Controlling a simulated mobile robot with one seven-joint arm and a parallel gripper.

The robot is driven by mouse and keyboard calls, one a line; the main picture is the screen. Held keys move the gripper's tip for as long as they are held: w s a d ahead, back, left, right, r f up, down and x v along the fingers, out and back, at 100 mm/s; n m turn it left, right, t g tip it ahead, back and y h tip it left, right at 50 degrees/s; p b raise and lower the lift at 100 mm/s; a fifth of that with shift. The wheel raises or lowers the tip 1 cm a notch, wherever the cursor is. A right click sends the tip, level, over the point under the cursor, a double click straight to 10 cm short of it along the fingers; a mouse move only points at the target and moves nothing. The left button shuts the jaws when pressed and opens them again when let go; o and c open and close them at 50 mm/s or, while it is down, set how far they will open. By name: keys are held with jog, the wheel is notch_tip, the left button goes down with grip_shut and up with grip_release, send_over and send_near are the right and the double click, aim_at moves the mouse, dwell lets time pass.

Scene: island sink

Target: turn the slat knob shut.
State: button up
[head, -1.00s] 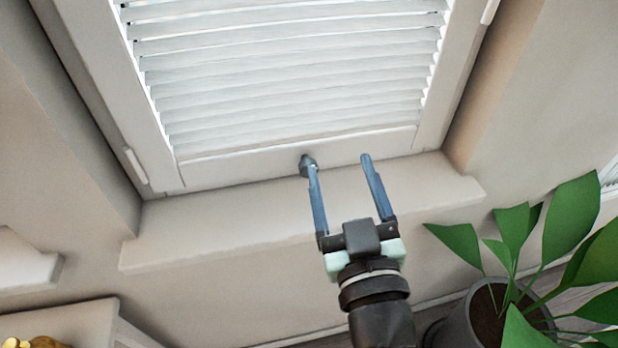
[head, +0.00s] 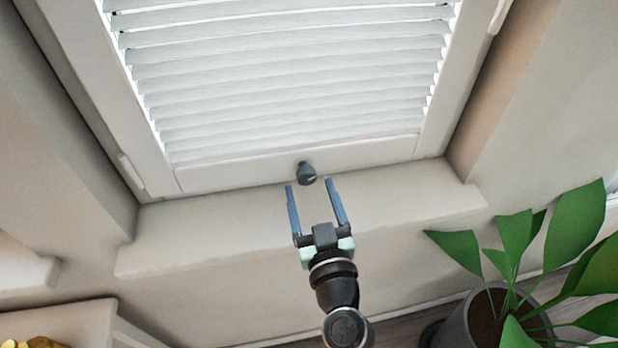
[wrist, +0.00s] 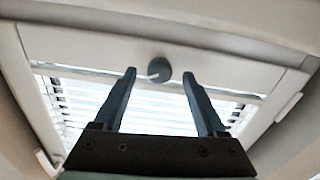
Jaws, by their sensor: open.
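The slat knob (head: 306,174) is a small dark grey knob on the bottom rail of the white slatted window shutter (head: 290,90). In the wrist view the knob (wrist: 159,70) shows a pale pointer mark at its lower left. My gripper (head: 310,183) is open and empty, with its two blue fingers pointing toward the rail. The knob lies beyond the fingertips, in line with the gap between them. In the wrist view the fingertips (wrist: 159,76) show on either side of the knob, and neither seems to touch it.
A pale window sill (head: 220,230) runs under the shutter, below my gripper. A potted plant (head: 480,310) with large green leaves stands at the lower right. A pale surface (head: 60,325) with a yellowish object is at the lower left. Side walls flank the window.

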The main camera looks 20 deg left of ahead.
jog(key=shift+x, duration=1.05)
grip_shut()
